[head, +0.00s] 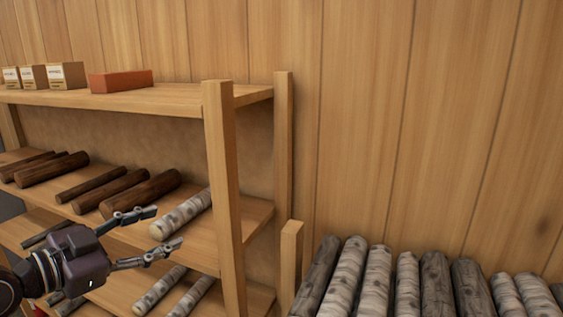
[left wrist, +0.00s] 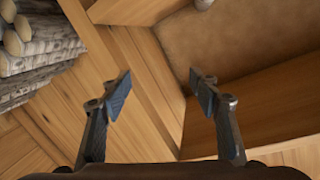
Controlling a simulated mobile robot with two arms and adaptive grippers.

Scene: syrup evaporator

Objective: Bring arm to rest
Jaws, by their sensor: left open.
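My left gripper (head: 163,230) reaches in from the lower left of the head view, in front of the wooden shelf rack (head: 221,180). Its two fingers are spread apart with nothing between them. In the left wrist view the open fingers (left wrist: 160,95) frame a shelf post and part of a shelf. A pale birch log (head: 182,212) lies on the middle shelf just beyond the fingertips; I cannot tell whether a finger touches it. My right gripper is in neither view.
Dark brown logs (head: 100,184) lie on the middle shelf. More birch logs (head: 160,289) lie on a lower shelf. Small boxes (head: 66,75) and a red brick (head: 121,81) stand on the top shelf. A log stack (head: 436,284) fills the lower right, before a plank wall (head: 400,120).

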